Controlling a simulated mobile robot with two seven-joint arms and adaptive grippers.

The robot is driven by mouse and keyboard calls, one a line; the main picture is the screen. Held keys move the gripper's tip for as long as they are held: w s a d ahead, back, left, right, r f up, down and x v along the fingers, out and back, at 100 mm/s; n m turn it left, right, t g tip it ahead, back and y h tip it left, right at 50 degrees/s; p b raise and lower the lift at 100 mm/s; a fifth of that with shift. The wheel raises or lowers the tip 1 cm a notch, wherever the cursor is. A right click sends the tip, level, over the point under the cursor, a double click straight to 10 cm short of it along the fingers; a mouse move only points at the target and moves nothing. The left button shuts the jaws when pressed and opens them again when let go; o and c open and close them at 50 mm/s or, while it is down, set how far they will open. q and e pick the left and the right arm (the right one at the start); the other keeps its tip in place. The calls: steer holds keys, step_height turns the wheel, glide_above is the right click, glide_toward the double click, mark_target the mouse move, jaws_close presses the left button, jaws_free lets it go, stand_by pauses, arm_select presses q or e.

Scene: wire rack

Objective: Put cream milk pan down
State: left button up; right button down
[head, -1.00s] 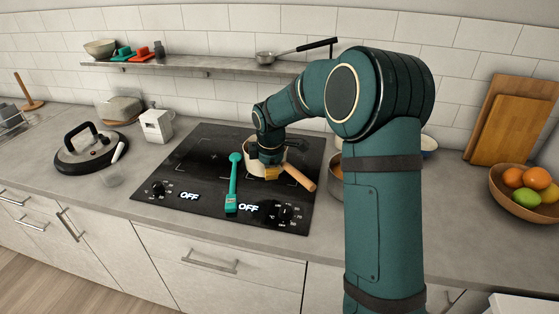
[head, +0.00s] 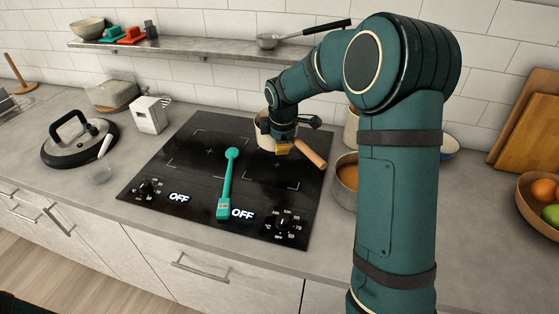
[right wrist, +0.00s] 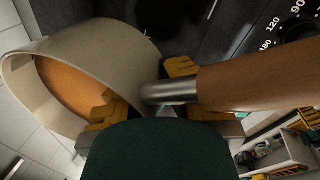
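The cream milk pan (head: 263,134) is at the back right of the black cooktop in the head view, partly hidden by my right gripper (head: 283,148). Its wooden handle (head: 311,153) points to the front right. In the right wrist view the pan (right wrist: 120,58) looks tilted, with an orange-brown inside. Whether the pan's base touches the cooktop is hidden. My left gripper is not in view.
A teal spatula (head: 227,185) lies on the cooktop (head: 185,150), whose front displays read OFF. Another pot (head: 345,185) stands just right of the cooktop. A lidded pan (head: 75,145) and a white box (head: 149,114) are at the left. The cooktop's left half is clear.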

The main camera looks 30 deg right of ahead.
mark_target(281, 176)
steer(key=shift+w+f, duration=0.1)
steer(key=shift+f, duration=0.05)
steer(key=shift+s+a+f+b+x, duration=0.15)
steer(key=shift+s+b+x, duration=0.15)
steer(key=shift+x, duration=1.25)
steer(key=shift+s+a+b+x, duration=0.15)
steer(key=shift+s+b+x, duration=0.2)
steer(key=shift+x, duration=1.2)
steer(key=shift+s+a+f+b+x, duration=0.1)
steer(key=shift+s+a+b+x, duration=0.15)
steer(key=shift+x, duration=1.25)
steer(key=shift+s+d+f, duration=0.1)
steer(key=shift+f, duration=0.1)
steer(key=c, duration=1.1)
jaws_free()
steer(key=shift+c, duration=0.2)
steer(key=shift+r, duration=0.5)
steer(key=p+v, duration=0.2)
steer(key=v, duration=0.9)
steer(key=shift+s+r, duration=0.1)
steer(key=shift+r, duration=0.1)
